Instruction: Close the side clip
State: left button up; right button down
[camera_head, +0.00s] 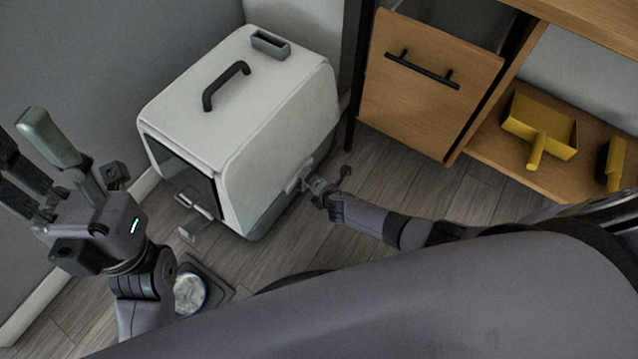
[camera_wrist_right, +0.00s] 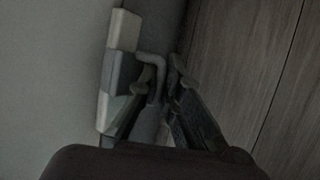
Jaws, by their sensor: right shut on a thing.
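The white pet carrier (camera_head: 240,115) stands on the floor with a black top handle and a dark front door. Its light grey side clip (camera_head: 296,184) sits low on the right side wall. My right gripper (camera_head: 318,188) is at that wall, shut on the side clip. In the right wrist view, the clip (camera_wrist_right: 121,65) has a pale block and a bent grey lever, and my right gripper (camera_wrist_right: 163,78) has its fingertips on either side of the lever. My left gripper (camera_head: 50,170) is raised left of the carrier, fingers apart and empty.
A grey latch part (camera_head: 192,218) sticks out below the front door. A round bowl (camera_head: 189,293) on a dark mat is on the floor in front. A wooden cabinet (camera_head: 428,80) with a yellow dustpan (camera_head: 540,128) stands right. Floor between carrier and cabinet is narrow.

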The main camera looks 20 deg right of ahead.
jog(key=shift+w+a+r, duration=0.25)
jog(key=shift+w+r, duration=0.05)
dwell(0.4)
jog(key=c, duration=2)
grip_release()
jog(key=shift+s+r, duration=0.1)
jog(key=shift+s+d+r, duration=0.15)
jog(key=shift+s+r, duration=0.25)
jog(key=shift+r, duration=0.05)
jog(key=v, duration=1)
jog(key=shift+s+r, duration=0.2)
